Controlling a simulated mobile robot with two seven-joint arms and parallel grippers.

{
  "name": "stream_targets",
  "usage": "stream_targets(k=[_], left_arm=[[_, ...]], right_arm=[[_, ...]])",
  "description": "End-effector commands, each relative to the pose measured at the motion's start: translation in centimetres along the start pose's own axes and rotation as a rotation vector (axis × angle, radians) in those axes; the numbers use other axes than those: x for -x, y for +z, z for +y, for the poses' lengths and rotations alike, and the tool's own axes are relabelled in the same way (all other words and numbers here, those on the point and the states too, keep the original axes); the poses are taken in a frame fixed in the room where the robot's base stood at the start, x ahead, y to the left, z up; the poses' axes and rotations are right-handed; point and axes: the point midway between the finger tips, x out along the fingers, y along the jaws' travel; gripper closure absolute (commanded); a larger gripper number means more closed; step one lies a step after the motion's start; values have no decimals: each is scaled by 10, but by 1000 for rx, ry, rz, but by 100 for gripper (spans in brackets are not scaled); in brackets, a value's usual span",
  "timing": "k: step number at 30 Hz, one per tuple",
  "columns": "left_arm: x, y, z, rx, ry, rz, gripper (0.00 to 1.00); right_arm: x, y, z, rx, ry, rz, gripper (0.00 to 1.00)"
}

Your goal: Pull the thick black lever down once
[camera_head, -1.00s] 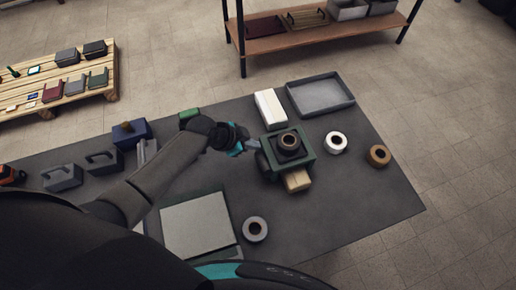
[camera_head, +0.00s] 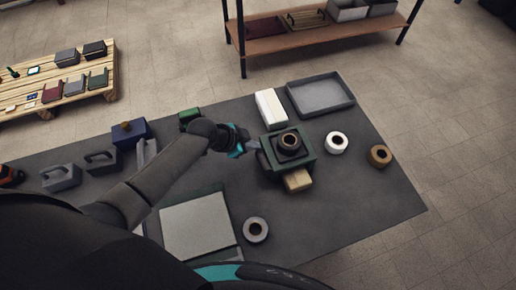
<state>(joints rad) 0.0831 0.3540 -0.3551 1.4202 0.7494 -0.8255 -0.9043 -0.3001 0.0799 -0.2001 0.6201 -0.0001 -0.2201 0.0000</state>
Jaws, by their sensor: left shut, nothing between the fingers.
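A green machine (camera_head: 305,159) with a black ring-shaped part (camera_head: 289,142) on top stands on the dark table. A dark part shows at its left side, beside my left gripper; I cannot tell for sure whether it is the thick black lever. My left gripper (camera_head: 250,147) is shut and empty, just left of the machine's upper left corner. Whether its tips touch the machine cannot be told. My right gripper is not in view.
A pale block (camera_head: 297,180) is at the machine's front. A white box (camera_head: 270,108) and grey tray (camera_head: 320,96) lie behind it. Tape rolls (camera_head: 336,142) (camera_head: 379,155) (camera_head: 256,229) lie around. A grey panel (camera_head: 195,227) lies in front of my left arm.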

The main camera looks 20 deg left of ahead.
Motion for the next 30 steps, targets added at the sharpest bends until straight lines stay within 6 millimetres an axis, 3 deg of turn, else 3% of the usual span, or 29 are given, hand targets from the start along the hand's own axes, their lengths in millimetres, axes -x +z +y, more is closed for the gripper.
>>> stream_targets(k=[1, 23, 30], left_arm=[[-7, 9, 19, 6, 41, -20, 100], [-8, 10, 21, 8, 42, -18, 100], [-1, 4, 18, 8, 42, -17, 100]], right_arm=[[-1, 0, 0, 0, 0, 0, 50], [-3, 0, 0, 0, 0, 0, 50], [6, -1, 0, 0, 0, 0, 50]])
